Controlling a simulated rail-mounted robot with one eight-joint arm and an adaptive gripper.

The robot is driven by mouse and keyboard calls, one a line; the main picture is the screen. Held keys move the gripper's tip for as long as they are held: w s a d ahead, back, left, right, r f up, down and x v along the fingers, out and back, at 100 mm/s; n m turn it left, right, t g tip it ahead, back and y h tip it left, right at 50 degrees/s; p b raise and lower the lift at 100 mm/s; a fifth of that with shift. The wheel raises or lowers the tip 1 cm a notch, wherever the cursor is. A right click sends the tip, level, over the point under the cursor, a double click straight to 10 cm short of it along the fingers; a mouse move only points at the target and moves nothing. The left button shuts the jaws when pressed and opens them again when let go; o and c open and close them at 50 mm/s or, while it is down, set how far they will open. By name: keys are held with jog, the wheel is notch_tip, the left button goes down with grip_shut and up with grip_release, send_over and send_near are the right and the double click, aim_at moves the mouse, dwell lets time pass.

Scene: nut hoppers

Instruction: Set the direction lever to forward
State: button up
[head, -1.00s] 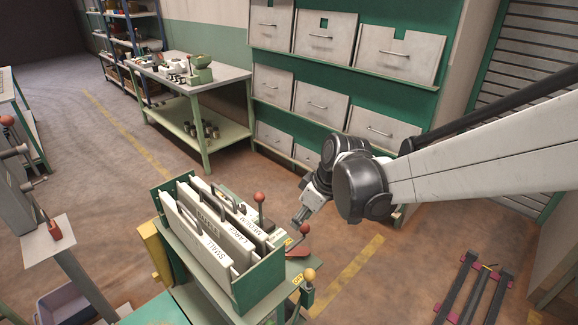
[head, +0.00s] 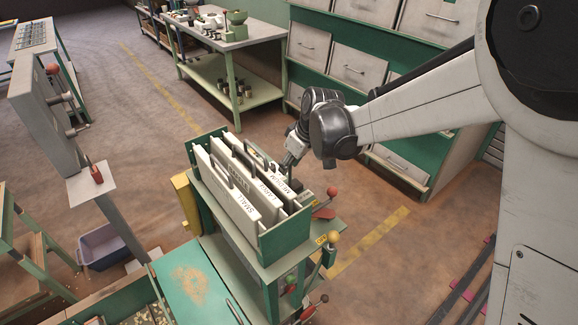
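The machine has several ball-topped levers, and I cannot read which is the direction lever. A red-knobbed lever (head: 332,191) stands at the right of the machine's plate box (head: 285,240). A yellow-knobbed lever (head: 334,237) stands in front of it, beside a small yellow label (head: 320,239). My gripper (head: 287,166) points down behind the plates marked small, large and medium, where an upright red-knobbed lever showed earlier. That lever is now mostly hidden, and contact and finger opening cannot be made out.
A grey post with a red-knobbed lever (head: 53,69) stands at the left, above a purple bin (head: 103,246). A workbench (head: 230,42) and grey drawers (head: 355,65) stand behind.

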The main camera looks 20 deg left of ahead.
jog(key=shift+x, duration=1.6)
jog(key=shift+c, duration=0.3)
grip_shut()
